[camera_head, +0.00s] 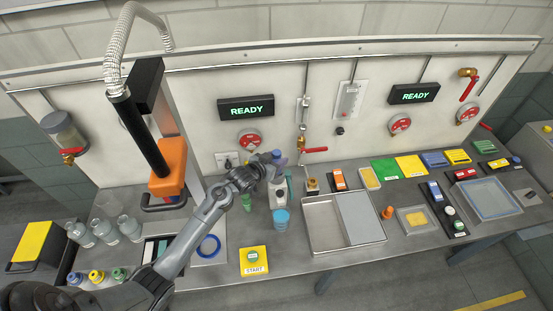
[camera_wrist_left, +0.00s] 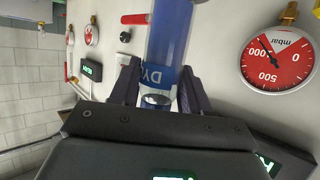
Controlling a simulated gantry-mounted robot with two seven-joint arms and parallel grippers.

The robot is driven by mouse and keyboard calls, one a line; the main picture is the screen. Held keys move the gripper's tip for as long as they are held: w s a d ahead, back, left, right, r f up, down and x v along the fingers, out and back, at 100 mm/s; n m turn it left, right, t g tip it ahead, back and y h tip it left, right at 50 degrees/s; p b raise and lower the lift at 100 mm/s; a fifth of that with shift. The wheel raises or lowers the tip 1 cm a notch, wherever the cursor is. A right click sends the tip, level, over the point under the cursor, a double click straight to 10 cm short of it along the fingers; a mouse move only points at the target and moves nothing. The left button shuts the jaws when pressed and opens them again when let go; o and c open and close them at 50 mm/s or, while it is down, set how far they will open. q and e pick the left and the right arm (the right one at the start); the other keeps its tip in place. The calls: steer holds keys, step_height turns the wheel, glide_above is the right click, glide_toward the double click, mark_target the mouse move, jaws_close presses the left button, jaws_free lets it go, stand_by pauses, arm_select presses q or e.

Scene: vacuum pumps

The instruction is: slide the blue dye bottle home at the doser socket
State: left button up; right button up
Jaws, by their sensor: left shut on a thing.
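The blue dye bottle (camera_wrist_left: 168,40) is a clear blue cylinder with a blue band lettered "DY" in the left wrist view. My left gripper (camera_wrist_left: 158,92) is shut on it, one dark finger on each side of its narrow end. In the head view my left gripper (camera_head: 272,160) is near the back wall, above a small white unit (camera_head: 279,191) that looks like the doser. Its socket is hidden by the gripper, and I cannot tell whether the bottle touches it. My right gripper is not in view.
A pressure gauge (camera_head: 249,139) and a red-handled valve (camera_head: 311,149) are on the wall close to the gripper. A blue-topped tub (camera_head: 281,219) stands in front of the white unit.

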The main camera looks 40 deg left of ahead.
arm_select(q)
steer(key=shift+f+b, duration=0.65)
steer(key=shift+f, duration=1.25)
steer(key=shift+f+b, duration=0.3)
steer(key=shift+b, duration=0.1)
steer(key=o, duration=1.2)
